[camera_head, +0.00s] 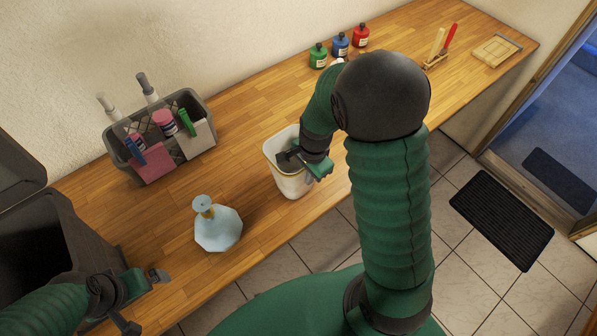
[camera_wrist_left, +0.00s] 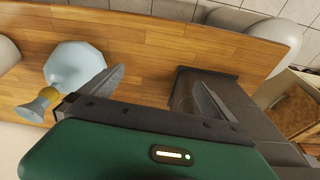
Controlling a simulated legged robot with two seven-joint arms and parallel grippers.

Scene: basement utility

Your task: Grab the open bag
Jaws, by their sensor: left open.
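A white open-topped container with a yellowish rim (camera_head: 288,185), which may be the open bag, stands at the front edge of the wooden counter. My right gripper (camera_head: 298,166) is at its opening, with dark finger parts over the rim. The arm hides part of it, and I cannot tell whether the fingers are closed on the rim. My left gripper (camera_head: 147,300) is open and empty, low at the left, beside the dark bin.
A pale blue bottle (camera_head: 218,232) stands left of the container. A grey caddy (camera_head: 188,168) of cleaning items sits behind. A dark lidded bin (camera_head: 85,235) is at the left. Small bottles (camera_head: 340,45) and a wooden tray (camera_head: 495,50) stand farther along the wooden counter (camera_head: 240,130).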

